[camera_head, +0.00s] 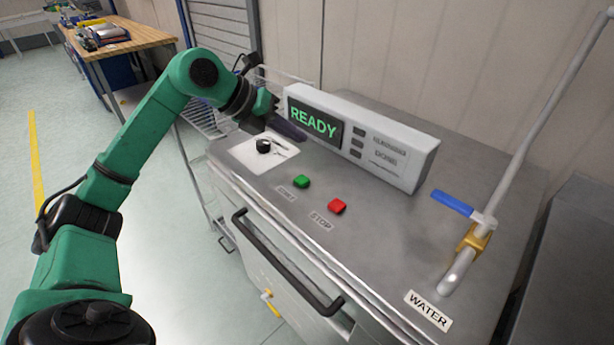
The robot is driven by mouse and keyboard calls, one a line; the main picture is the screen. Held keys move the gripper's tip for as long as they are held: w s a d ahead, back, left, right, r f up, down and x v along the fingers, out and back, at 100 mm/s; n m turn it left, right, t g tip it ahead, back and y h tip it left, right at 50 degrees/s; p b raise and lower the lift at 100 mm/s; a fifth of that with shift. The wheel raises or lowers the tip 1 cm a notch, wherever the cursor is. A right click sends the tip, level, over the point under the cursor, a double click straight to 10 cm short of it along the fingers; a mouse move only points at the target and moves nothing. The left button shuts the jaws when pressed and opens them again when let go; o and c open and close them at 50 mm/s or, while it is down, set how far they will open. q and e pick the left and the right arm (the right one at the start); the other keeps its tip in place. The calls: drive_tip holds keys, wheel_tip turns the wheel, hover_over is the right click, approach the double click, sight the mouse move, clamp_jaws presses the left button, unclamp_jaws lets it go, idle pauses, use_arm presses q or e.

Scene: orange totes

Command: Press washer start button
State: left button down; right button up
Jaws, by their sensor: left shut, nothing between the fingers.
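The washer (385,225) has a grey metal top. A green button (302,181) labelled START sits on it, left of a red button (337,206) labelled STOP. A white display box (415,162) stands behind them, and its screen (314,122) reads READY in green. My left gripper (298,134) is shut and empty, with its dark fingers in front of the screen's left part. It is above and behind the green button, apart from it. My right gripper is not in view.
A black knob (263,146) sits on a white plate left of the buttons. A water pipe with a blue-handled valve (453,202) rises at the right. A black bar handle (285,262) crosses the washer front. A wooden workbench (130,38) stands far left.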

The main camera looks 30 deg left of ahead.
sight(298, 181)
use_arm(q)
drive_tip(key=f+b, duration=0.8)
drive_tip(key=shift+w+d+f, duration=0.2)
drive_tip(key=shift+f, duration=0.35)
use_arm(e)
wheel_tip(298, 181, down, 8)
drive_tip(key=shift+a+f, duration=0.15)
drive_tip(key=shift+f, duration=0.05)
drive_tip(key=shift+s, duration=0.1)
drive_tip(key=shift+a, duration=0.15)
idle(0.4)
use_arm(q)
drive_tip(key=shift+f+b, duration=0.35)
drive_tip(key=shift+b, duration=0.1)
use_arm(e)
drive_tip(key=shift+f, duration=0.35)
